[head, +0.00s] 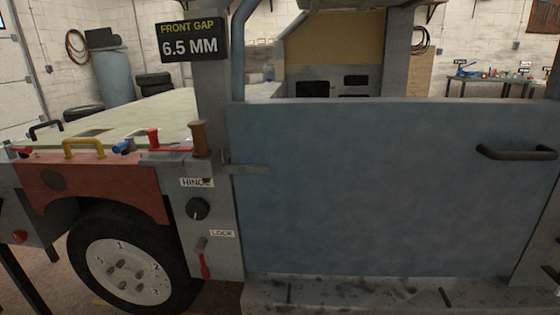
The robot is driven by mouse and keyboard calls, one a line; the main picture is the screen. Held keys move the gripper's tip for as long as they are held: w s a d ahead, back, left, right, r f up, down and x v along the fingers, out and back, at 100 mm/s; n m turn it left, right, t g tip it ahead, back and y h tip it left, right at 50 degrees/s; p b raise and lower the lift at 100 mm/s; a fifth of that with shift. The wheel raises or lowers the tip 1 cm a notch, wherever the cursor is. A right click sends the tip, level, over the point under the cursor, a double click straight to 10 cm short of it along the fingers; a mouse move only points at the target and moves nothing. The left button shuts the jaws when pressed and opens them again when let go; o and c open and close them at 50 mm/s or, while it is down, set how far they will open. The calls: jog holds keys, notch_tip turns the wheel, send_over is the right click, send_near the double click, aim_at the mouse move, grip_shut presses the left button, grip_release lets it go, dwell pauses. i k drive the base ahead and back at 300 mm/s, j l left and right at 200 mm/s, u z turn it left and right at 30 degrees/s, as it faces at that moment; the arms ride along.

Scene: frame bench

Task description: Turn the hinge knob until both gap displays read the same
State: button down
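The hinge knob (198,209) is a round black knob on the grey pillar, just under the white HINGE label (197,183). The front gap display (191,42) hangs at the upper left and reads 6.5 MM. Only this one gap display is in view. A blue-grey door (370,185) fills the right half, with a dark handle (516,153) at its right side. Below the knob, a red lever (204,262) sits by the LOCK label (222,234). My gripper does not show in the head view.
Left of the pillar are a red fender (95,187) and a wheel (128,270) with numbered nuts. Tools and a yellow handle (84,147) lie on the surface above. A workbench (495,82) stands far right. The space before the knob looks clear.

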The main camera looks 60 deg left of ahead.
aim_at(197, 208)
jog(key=k+j+u, duration=0.25)
jog(key=u, duration=0.15)
jog(key=k+u, duration=0.15)
jog(key=u, duration=1.05)
